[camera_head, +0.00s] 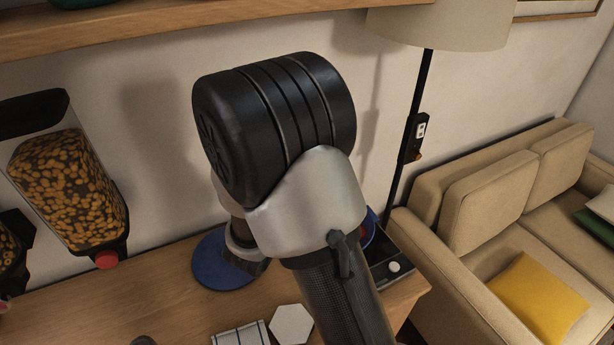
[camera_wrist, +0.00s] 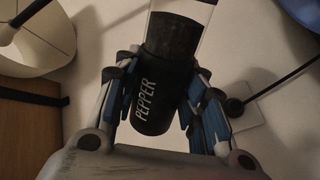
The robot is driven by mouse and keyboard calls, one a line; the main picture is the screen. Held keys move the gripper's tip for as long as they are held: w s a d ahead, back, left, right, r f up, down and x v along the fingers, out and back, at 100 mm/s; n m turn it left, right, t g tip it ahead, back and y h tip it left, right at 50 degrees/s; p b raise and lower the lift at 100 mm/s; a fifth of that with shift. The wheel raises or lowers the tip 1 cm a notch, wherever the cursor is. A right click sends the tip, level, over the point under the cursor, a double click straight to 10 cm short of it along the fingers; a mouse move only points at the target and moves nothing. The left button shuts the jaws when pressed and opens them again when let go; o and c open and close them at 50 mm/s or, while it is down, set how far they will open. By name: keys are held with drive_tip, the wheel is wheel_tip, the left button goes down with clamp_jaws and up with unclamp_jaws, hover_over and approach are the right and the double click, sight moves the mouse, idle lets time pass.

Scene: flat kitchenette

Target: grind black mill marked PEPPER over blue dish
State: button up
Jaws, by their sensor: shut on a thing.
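In the wrist view a black mill (camera_wrist: 160,75) marked PEPPER sits between the two fingers of my gripper (camera_wrist: 164,92). My gripper is shut on its dark body. A clear section with dark contents shows toward the top of that picture. In the head view my arm hides the mill and most of the gripper. A flat round blue thing (camera_head: 212,270) lies on the counter behind my arm, partly covered. A second blue rim (camera_head: 370,229) shows right of the arm. I cannot tell which is the blue dish. A blue edge (camera_wrist: 304,10) shows top right in the wrist view.
The wooden counter (camera_head: 160,300) holds a white hexagonal tile (camera_head: 291,324), a striped white item (camera_head: 241,334) and a black device with a pale knob (camera_head: 394,267). A dispenser (camera_head: 70,190) stands left. A shelf (camera_head: 200,28) runs above. A lamp (camera_head: 440,22) and sofa (camera_head: 500,210) are right.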

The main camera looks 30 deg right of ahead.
drive_tip(key=shift+w, duration=0.4)
idle(0.5)
drive_tip(key=shift+w+r+b, duration=0.1)
drive_tip(key=shift+w+b, duration=0.4)
drive_tip(key=shift+w, duration=0.1)
drive_tip(key=shift+b+v, duration=0.45)
drive_tip(key=shift+v, duration=0.85)
drive_tip(key=shift+s, duration=0.2)
drive_tip(key=shift+s+d, duration=0.1)
drive_tip(key=shift+d, duration=0.05)
drive_tip(key=shift+s+d, duration=0.75)
drive_tip(key=shift+s, duration=0.1)
drive_tip(key=shift+s+d, duration=0.1)
